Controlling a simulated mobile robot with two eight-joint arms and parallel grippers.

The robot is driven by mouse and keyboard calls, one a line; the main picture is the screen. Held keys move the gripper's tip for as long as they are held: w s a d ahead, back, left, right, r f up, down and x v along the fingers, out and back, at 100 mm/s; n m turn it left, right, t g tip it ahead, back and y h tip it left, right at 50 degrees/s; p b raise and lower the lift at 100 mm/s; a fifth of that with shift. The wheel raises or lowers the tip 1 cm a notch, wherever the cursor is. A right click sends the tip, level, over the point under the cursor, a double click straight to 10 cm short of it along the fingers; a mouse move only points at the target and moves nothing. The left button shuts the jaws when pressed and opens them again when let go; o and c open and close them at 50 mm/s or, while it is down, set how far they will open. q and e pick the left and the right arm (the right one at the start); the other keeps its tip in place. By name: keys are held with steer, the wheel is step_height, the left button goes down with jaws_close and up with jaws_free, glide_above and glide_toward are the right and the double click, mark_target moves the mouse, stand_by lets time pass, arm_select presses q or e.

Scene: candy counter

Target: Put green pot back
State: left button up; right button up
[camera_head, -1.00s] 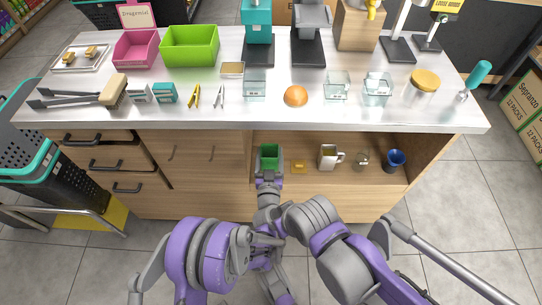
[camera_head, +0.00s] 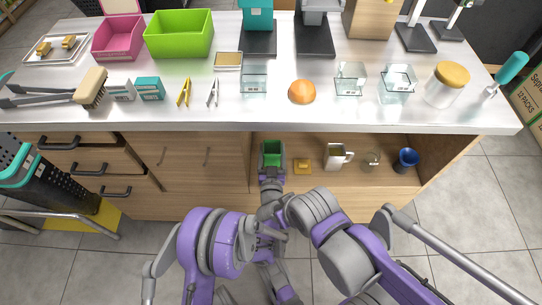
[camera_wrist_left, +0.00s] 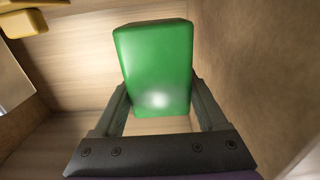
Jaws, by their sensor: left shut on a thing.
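The green pot (camera_head: 271,150) is at the left end of the open shelf under the counter. My left gripper (camera_head: 271,173) is shut on it from the front. In the left wrist view the green pot (camera_wrist_left: 157,68) stands between the two fingers of my left gripper (camera_wrist_left: 158,105), near the side wall of the shelf. The wrist view does not show clearly whether the pot's base touches the shelf. My right gripper cannot be made out in any view.
On the shelf (camera_head: 385,180), right of the pot, are a small yellow item (camera_head: 302,166), a white mug (camera_head: 337,156), a small glass jar (camera_head: 371,160) and a blue cup (camera_head: 405,160). The shelf's side wall is close on the left. The countertop (camera_head: 300,115) overhangs the shelf.

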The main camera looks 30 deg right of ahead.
arm_select(q)
step_height(320, 180, down, 3)
steer(key=shift+r+b, duration=0.15)
steer(key=shift+b, duration=0.6)
steer(key=shift+r, duration=0.1)
